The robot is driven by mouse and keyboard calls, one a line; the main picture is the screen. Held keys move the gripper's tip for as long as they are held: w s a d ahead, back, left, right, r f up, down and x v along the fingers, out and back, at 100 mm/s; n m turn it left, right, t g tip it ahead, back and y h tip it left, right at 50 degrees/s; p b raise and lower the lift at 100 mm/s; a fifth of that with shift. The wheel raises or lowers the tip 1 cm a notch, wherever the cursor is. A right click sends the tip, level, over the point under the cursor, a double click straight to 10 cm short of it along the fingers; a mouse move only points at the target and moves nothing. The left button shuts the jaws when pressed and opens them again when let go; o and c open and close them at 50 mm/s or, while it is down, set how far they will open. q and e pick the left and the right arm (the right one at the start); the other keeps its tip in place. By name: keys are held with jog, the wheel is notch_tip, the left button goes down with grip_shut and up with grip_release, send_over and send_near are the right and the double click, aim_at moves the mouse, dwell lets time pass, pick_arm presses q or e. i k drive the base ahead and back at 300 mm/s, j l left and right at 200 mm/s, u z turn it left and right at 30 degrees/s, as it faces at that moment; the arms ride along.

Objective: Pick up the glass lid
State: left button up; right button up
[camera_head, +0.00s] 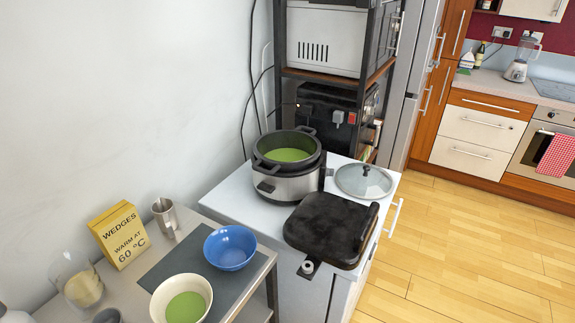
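The glass lid (364,181) is round and clear, with a metal rim and a dark knob on top. It lies flat on the white cabinet top (228,205), near the back right corner, right of the pot. The pot (287,187) is a silver and black cooker, open on top, with green content inside. Neither of my grippers shows in the head view.
A black closed appliance (331,229) stands in front of the lid, very near it. A shelf rack (325,78) with appliances rises behind. On the left table are a blue bowl (230,247), a cream bowl (181,299), a metal cup (165,213) and a yellow sign (119,235). Wooden floor (470,245) lies open at right.

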aim_at(362, 181)
jog(key=u, duration=0.25)
jog(key=i+l+u, duration=0.15)
jog(key=l+u, duration=0.15)
jog(key=i+l+u, duration=0.1)
jog(key=l+u, duration=0.45)
jog(key=i+l, duration=0.05)
jog(key=l, duration=0.1)
